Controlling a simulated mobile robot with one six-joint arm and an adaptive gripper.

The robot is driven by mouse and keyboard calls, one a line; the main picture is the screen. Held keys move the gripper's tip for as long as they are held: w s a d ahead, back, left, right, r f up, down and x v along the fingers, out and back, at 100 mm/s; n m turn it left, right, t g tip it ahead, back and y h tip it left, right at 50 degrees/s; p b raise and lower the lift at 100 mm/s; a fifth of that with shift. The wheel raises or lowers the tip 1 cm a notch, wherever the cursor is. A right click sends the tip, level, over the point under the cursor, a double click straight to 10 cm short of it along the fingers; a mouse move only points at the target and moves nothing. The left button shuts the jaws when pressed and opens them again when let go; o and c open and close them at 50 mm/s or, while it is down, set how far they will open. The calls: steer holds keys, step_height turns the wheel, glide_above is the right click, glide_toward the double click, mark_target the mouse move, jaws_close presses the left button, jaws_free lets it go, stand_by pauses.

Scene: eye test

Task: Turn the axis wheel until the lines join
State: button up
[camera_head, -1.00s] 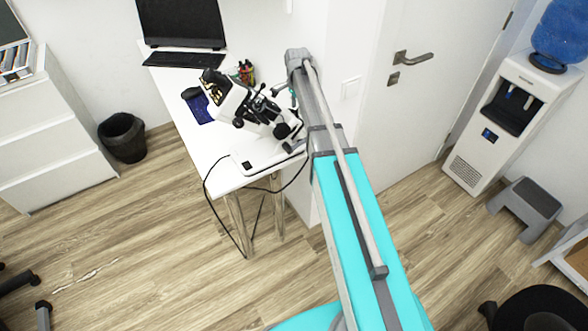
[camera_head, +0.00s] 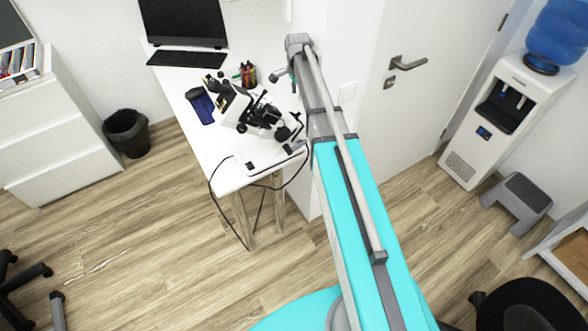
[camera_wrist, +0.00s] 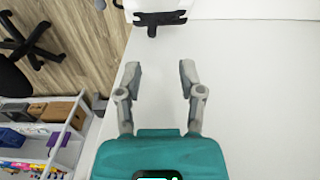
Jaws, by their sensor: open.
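A white and black optical instrument (camera_head: 262,118) with several dark knobs stands on a white desk (camera_head: 214,147) in the head view. I cannot tell which knob is the axis wheel, and the lines are not visible. My arm passes just right of the instrument and hides part of the desk's right side. My gripper (camera_wrist: 160,80) is open and empty in the wrist view, its two grey fingers apart over a plain white surface. A white and black part (camera_wrist: 157,15) shows beyond the fingertips, apart from them, and is cut off by the top edge.
A laptop (camera_head: 183,25), a pen holder (camera_head: 248,75) and a dark blue item (camera_head: 203,108) share the desk. A black cable hangs off its front. A bin (camera_head: 127,132) stands left, a water dispenser (camera_head: 507,115) and a step stool (camera_head: 517,203) right.

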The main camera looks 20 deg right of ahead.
steer(key=shift+r+p, duration=2.3)
steer(key=shift+r, duration=0.3)
steer(key=s+a+f+n+b, duration=0.3)
steer(key=s+f+n+b, duration=0.1)
steer(key=s, duration=0.5)
steer(key=s+a+f+n+b, duration=0.3)
steer(key=s+f+n+b, duration=0.2)
steer(key=s, duration=0.4)
steer(key=s+a+f+n+b, duration=0.3)
steer(key=s+f+n+b, duration=0.2)
steer(key=s, duration=0.4)
steer(key=shift+s+a+n, duration=0.15)
steer(key=shift+s+n, duration=0.25)
steer(key=shift+n, duration=0.1)
steer(key=shift+o, duration=0.3)
steer(key=shift+s, duration=0.1)
